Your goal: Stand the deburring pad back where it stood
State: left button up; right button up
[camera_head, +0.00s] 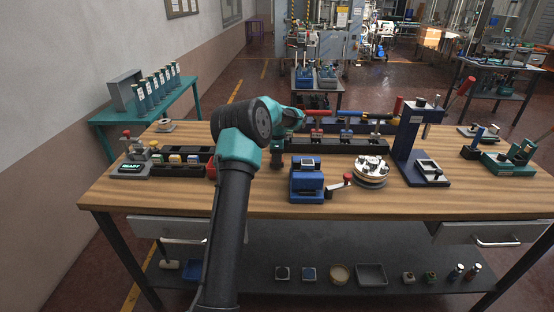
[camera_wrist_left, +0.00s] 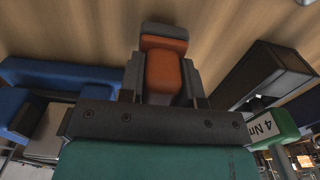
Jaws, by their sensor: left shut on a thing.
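My left gripper (camera_head: 278,158) is over the middle of the wooden bench, and its tip is mostly hidden by my own arm in the head view. In the left wrist view the gripper (camera_wrist_left: 163,85) is shut on an orange block with a grey end, which looks like the deburring pad (camera_wrist_left: 164,72). The pad sits between the two dark fingers, with bare wood beyond it. I cannot tell whether it touches the bench. I cannot make out the pad in the head view. My right gripper is not in view.
A blue fixture (camera_head: 307,180) stands right of the gripper, with a round metal fixture (camera_head: 370,171) and a dark blue press (camera_head: 411,140) further right. A long black rack (camera_head: 340,146) with tools lies behind. Small coloured blocks sit in a black tray (camera_head: 181,170) at left. The front bench strip is mostly clear.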

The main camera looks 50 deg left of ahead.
pick_arm(q)
jog(key=shift+f, duration=0.65)
jog(key=shift+f, duration=0.1)
jog(key=o, duration=0.9)
notch_tip(320, 180, up, 12)
jog(key=shift+r, duration=0.15)
